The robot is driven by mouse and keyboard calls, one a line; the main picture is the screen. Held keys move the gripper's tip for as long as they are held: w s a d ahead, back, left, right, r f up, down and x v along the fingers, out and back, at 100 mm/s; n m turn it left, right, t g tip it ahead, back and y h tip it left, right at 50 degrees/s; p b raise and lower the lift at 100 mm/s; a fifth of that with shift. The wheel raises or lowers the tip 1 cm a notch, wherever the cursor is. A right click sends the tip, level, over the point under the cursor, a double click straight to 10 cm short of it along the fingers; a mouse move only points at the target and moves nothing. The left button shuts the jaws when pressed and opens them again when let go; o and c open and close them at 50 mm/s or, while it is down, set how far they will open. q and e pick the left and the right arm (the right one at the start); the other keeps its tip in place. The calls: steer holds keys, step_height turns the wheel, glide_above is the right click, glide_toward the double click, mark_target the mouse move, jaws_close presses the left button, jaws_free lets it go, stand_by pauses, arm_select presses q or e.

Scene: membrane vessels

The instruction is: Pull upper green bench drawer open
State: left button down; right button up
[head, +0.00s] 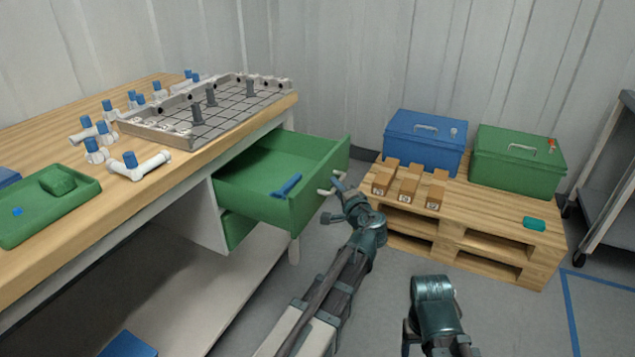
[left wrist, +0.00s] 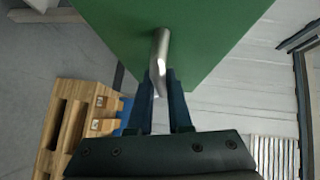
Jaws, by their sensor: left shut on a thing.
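The upper green drawer (head: 260,195) of the wooden-topped bench stands pulled well out from the bench, with a blue tool (head: 287,186) lying inside. My left gripper (head: 338,184) is at the drawer's front and shut on its metal handle (head: 327,192). In the left wrist view, the silver handle (left wrist: 160,50) sticks out from the green drawer front (left wrist: 190,25) to between the fingers of my left gripper (left wrist: 166,88). A lower green drawer (head: 238,229) shows below, in the bench. Part of my right arm shows at the bottom; its gripper cannot be seen.
A wooden pallet (head: 480,222) stands to the right of the drawer with a blue box (head: 425,142), a green box (head: 518,160) and small cardboard boxes on it. The bench top (head: 100,199) holds a grey gridded tray and white-blue fittings. Floor between bench and pallet is clear apart from my arm.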

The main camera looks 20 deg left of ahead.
arm_select(q)
steer(key=shift+s+d, duration=0.15)
steer(key=shift+d, duration=1.4)
steer(key=c, duration=0.8)
jaws_free()
steer(key=shift+c, duration=0.2)
steer(key=shift+s, duration=0.1)
